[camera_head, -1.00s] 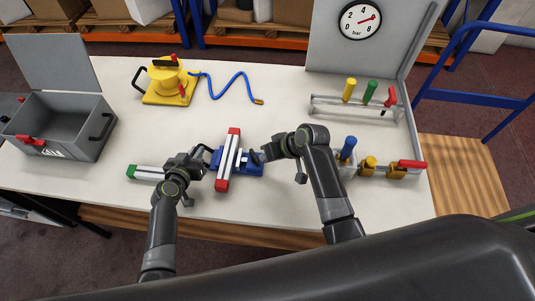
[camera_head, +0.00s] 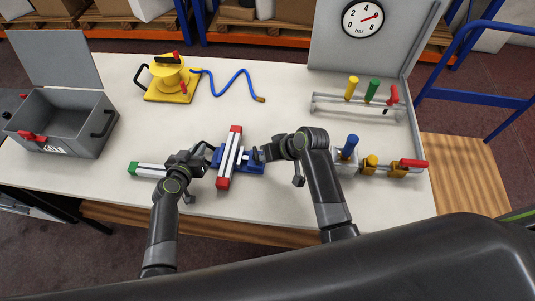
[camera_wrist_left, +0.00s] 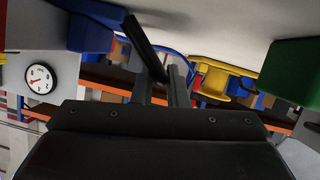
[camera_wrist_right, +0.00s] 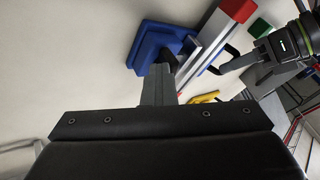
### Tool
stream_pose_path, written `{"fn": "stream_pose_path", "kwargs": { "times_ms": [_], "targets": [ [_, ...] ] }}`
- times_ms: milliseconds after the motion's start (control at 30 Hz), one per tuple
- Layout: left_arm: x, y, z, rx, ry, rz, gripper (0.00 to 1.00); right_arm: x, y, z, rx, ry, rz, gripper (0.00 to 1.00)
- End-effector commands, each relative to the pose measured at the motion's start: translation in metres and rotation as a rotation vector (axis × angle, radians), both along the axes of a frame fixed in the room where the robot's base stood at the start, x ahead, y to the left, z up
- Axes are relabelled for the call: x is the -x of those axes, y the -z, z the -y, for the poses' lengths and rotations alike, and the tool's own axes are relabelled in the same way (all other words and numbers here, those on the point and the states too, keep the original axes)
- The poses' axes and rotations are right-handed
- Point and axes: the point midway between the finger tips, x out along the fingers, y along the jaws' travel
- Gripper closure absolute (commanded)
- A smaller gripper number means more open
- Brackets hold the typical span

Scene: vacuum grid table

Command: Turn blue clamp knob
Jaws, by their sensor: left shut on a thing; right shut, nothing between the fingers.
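The blue clamp (camera_head: 252,167) lies mid-table, under or against a grey bar with red ends (camera_head: 235,133). In the right wrist view the blue clamp (camera_wrist_right: 152,40) is just beyond my fingertips. My right gripper (camera_head: 259,154) is shut and empty at the clamp's right side. A dark part shows at its fingertips in the right wrist view; I cannot tell whether it is the knob or whether they touch. My left gripper (camera_head: 208,155) is shut on a black handle at the bar's left side. The handle (camera_wrist_left: 148,48) crosses its fingers in the left wrist view.
A green-ended bar (camera_head: 148,169) lies beside my left gripper. A grey open box (camera_head: 60,122) stands at left, a yellow device (camera_head: 170,78) with a blue hose behind. Racks with coloured handles (camera_head: 352,103) and orange clamps (camera_head: 397,171) stand at right.

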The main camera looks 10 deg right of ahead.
Motion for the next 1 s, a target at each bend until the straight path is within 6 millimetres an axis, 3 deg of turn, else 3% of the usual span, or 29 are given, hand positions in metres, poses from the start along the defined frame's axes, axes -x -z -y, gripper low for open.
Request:
{"fn": "stream_pose_path", "kwargs": {
  "times_ms": [1000],
  "targets": [
    [0.002, 0.003, 0.001, 0.003, 0.0, -0.006, 1.0, 0.011, 0.0, -0.019, -0.006, -0.003, -0.004, 1.0]
  ]
}}
